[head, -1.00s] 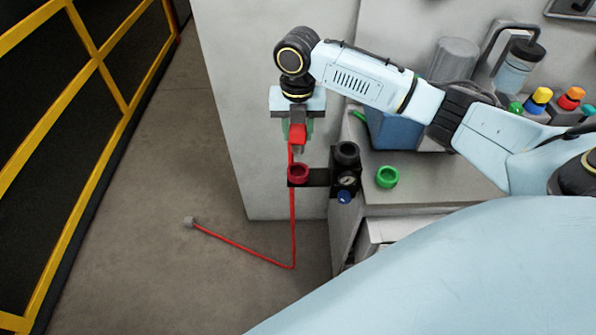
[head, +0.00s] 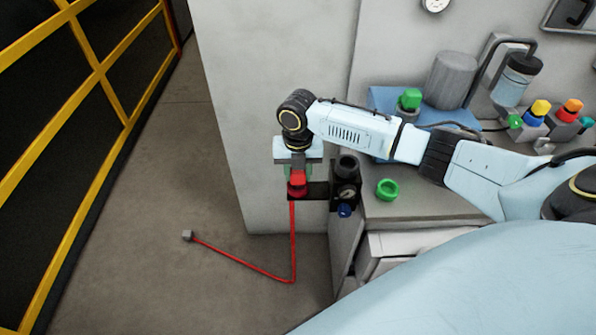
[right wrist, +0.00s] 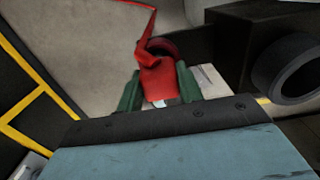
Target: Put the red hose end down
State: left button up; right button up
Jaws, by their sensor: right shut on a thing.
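My right gripper (head: 298,176) is shut on the red hose end (head: 298,178) and points down. The red hose end is at the red ring holder (head: 296,191) on the black bracket; in the head view it overlaps the ring, and I cannot tell how far it sits inside. The red hose (head: 292,240) hangs straight down below the ring and then runs left along the floor. In the right wrist view the red hose end (right wrist: 160,80) is between the green fingers (right wrist: 158,90), with the dark red ring (right wrist: 163,47) just beyond it. My left gripper is not in view.
The black bracket (head: 318,191) carries a gauge (head: 346,193) and a black cup (head: 347,163) to the right. A green ring (head: 387,189) is on the grey bench. A green-topped fitting (head: 410,100) stands behind my arm. A yellow-framed fence (head: 98,75) is at the left.

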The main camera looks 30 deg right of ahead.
jog(key=shift+f, duration=0.1)
jog(key=o, duration=1.1)
notch_tip(320, 180, up, 12)
jog(key=shift+r+p, duration=0.15)
jog(key=shift+p, duration=0.2)
jog(key=shift+a, duration=0.1)
